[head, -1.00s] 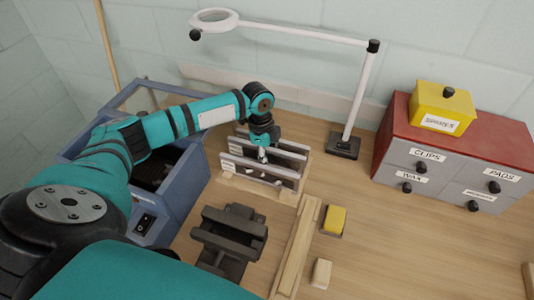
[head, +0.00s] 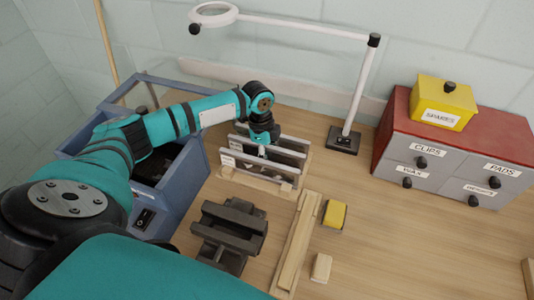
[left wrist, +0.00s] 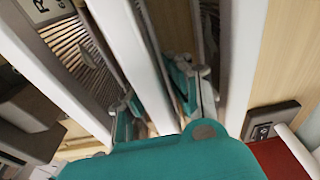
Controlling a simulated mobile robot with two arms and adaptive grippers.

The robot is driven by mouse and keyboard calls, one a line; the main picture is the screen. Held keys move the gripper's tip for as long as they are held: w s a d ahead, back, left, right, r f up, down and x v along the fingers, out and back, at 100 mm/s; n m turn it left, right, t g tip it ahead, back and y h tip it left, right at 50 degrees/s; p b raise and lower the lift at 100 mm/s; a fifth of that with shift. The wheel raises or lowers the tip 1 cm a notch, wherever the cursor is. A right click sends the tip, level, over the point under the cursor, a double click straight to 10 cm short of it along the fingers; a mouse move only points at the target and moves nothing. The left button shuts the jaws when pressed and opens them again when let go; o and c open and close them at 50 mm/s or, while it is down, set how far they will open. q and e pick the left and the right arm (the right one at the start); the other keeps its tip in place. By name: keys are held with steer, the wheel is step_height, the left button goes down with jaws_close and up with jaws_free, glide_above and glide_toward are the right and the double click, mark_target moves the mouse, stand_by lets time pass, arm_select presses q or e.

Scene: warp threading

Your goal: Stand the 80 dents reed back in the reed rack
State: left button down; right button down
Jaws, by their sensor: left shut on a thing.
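The reed rack (head: 255,182) is a low wooden stand on the bench, with several long pale-edged reeds upright and side by side in it. My left gripper (head: 263,150) points down among them and is shut on a reed. In the left wrist view the gripper (left wrist: 160,100) has its teal fingers on either side of the pale bar of this reed (left wrist: 135,55). The held reed is at the rack, but whether its lower edge is seated in a slot is hidden. Its dent number cannot be read. My right gripper is not in view.
A dark metal clamp-like block (head: 230,228), a wooden bar (head: 297,245) and a yellow pad (head: 335,214) lie in front. A lamp base (head: 343,140) and drawer cabinet (head: 450,170) stand to the right. A blue-grey machine (head: 185,195) stands left. Bench between cabinet and pad is clear.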

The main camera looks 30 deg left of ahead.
arm_select(q)
steer(key=c, duration=1.2)
jaws_free()
steer(key=shift+f, duration=0.1)
steer(key=r, duration=0.3)
steer(key=a+r, duration=0.1)
steer(key=r, duration=0.7)
steer(key=shift+s+a+r, duration=0.15)
steer(key=shift+r, duration=0.35)
